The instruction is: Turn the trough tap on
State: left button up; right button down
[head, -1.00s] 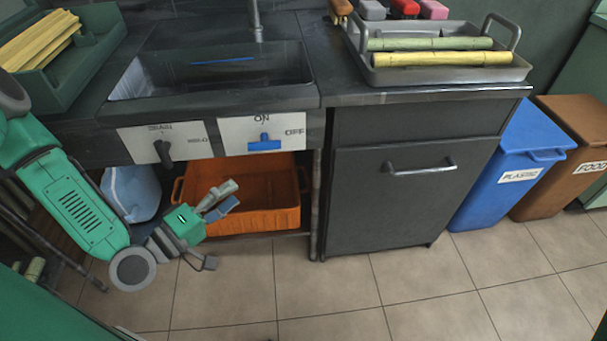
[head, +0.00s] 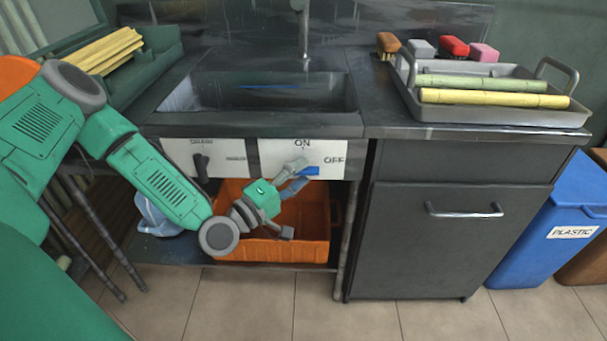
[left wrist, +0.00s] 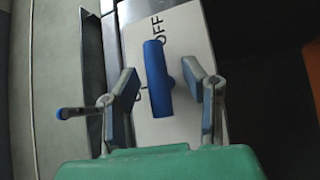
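The blue tap handle (head: 309,171) sits on a white panel (head: 272,151) marked ON at the top and OFF at the right, on the trough's front. The handle lies level, with OFF beside its right end. My left gripper (head: 296,177) is in front of it and covers its left part. In the left wrist view the handle (left wrist: 157,78) stands between the two spread fingers (left wrist: 164,85), with gaps on both sides. The gripper looks open and holds nothing. The trough (head: 265,92) and its spout (head: 303,35) are above. My right gripper is not in view.
A black knob (head: 201,168) is on the panel to the left. An orange crate (head: 300,251) stands below the trough. A dark cabinet (head: 440,245) with a handle is at the right, under a grey tray (head: 490,112) of cane. A blue plastic bin (head: 575,220) is beyond it.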

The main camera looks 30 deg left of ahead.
pick_arm(q)
jog(key=shift+w+d+r, duration=0.1)
jog(key=shift+w, duration=0.45)
grip_shut()
